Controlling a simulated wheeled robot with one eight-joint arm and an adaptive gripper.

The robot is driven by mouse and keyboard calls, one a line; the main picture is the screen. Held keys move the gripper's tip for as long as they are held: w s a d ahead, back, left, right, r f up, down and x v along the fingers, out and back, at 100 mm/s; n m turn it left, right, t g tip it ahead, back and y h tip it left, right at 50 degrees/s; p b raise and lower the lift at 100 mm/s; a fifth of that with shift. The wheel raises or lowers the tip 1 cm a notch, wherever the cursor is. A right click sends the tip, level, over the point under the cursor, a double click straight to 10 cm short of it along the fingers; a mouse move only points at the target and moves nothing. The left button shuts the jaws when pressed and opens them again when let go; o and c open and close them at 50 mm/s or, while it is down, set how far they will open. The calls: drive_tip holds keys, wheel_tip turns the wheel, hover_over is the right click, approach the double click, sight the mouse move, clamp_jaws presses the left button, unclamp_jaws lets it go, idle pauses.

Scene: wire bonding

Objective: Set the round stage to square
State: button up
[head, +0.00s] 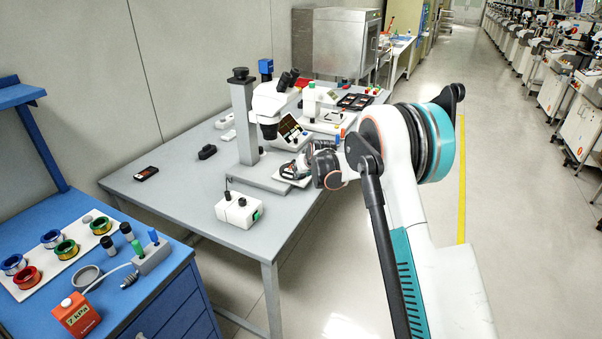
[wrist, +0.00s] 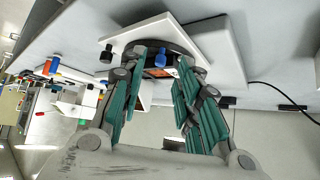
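The round stage (wrist: 176,44) is a dark disc on a white plate (wrist: 125,40), with a blue knob (wrist: 161,60) at its near edge. In the head view the stage (head: 288,170) sits under the microscope (head: 270,103), partly hidden by my gripper (head: 309,167). In the wrist view my gripper (wrist: 164,62) has its two teal-padded fingers apart, with the stage's edge and blue knob showing between them. The fingertips overlap the disc's near edge; I cannot tell whether they touch it. An orange and dark piece (wrist: 160,72) shows between the fingers. The stage's angle is hard to read.
A white control box (head: 240,209) stands on the grey table (head: 185,195), left of the stage. Another white instrument (head: 325,110) stands behind. A blue bench (head: 150,310) with spools is at the front left. Open floor lies to the right.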

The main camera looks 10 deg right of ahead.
drive_tip(key=v, duration=0.9)
drive_tip(key=shift+s, duration=0.2)
drive_tip(key=shift+r, duration=0.2)
drive_tip(key=s+r, duration=0.7)
drive_tip(key=s, duration=0.5)
drive_tip(key=s+r, duration=0.8)
drive_tip(key=s, duration=0.4)
drive_tip(key=s+d+f+m+g, duration=0.1)
drive_tip(key=s+f, duration=0.1)
drive_tip(key=s, duration=1.1)
drive_tip(key=s+d+f+h, duration=0.1)
drive_tip(key=s+f, duration=0.1)
drive_tip(key=s, duration=1.1)
drive_tip(key=shift+s+f+m+g, duration=0.25)
drive_tip(key=shift+s+m+g, duration=0.05)
drive_tip(key=shift+m+g, duration=0.1)
